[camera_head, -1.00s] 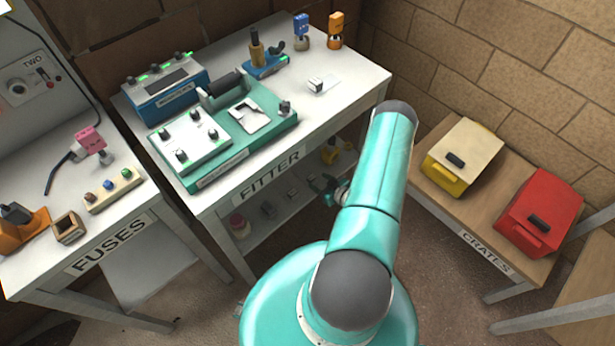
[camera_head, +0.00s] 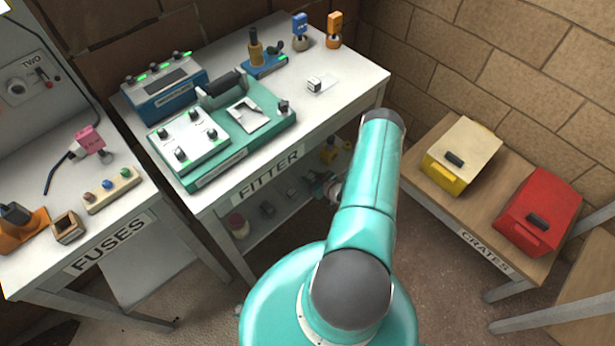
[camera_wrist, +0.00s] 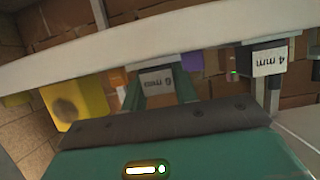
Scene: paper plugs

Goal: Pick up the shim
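In the wrist view, which looks upside down, a block labelled "6 mm" (camera_wrist: 156,81), apparently a shim, stands on the white shelf. A second labelled block, "4 mm" (camera_wrist: 270,62), is to its right. My gripper (camera_wrist: 160,92) is open, its two teal fingers on either side of the "6 mm" label. I cannot tell whether they touch the block. In the head view my gripper (camera_head: 322,187) is at the lower shelf under the FITTER table, partly hidden by my arm. Small grey blocks (camera_head: 267,209) lie left of it on that shelf.
The FITTER tabletop (camera_head: 345,92) is above. The crates table (camera_head: 415,165) stands at right.

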